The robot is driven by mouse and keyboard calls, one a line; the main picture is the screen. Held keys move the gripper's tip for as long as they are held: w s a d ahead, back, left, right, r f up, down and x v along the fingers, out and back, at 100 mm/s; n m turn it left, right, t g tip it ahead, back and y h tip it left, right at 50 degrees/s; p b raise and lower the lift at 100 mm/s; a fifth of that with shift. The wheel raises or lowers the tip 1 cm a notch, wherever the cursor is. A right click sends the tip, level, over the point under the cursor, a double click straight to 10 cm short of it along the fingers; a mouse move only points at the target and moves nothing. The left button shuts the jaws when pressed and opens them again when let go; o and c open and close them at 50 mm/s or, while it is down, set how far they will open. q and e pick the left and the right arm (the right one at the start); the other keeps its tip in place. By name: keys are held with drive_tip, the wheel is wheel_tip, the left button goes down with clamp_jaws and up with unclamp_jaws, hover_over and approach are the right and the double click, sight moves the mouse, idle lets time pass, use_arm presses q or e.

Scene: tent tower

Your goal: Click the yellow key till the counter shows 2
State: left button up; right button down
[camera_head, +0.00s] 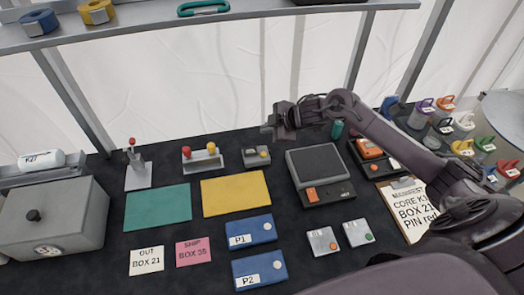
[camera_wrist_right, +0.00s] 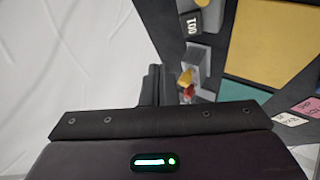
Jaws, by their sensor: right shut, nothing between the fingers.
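A small grey counter box (camera_head: 256,157) with a yellow key (camera_head: 263,153) stands at the back of the dark table, behind the yellow mat. Its digits are too small to read in the head view. In the right wrist view, part of the counter box (camera_wrist_right: 210,17) is at the top, and its tilted display (camera_wrist_right: 193,23) seems to read 001. My right gripper (camera_head: 272,127) is shut and empty, raised above and slightly right of the counter box, apart from it. Its closed fingers (camera_wrist_right: 155,84) show in the right wrist view. My left gripper is not in view.
A stand with red and yellow knobs (camera_head: 203,157) is left of the counter. A dark scale (camera_head: 320,172) is to its right. The yellow mat (camera_head: 236,193) and green mat (camera_head: 157,207) lie in front. A shelf (camera_head: 150,30) runs across the back.

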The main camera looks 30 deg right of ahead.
drive_tip(key=f, duration=0.1)
drive_tip(key=b, duration=0.7)
hover_over(266, 156)
wheel_tip(266, 156, down, 7)
drive_tip(key=shift+f, duration=0.15)
drive_tip(key=shift+f+b, duration=0.3)
drive_tip(key=shift+f, duration=0.05)
idle(1.3)
drive_tip(key=shift+f, duration=0.35)
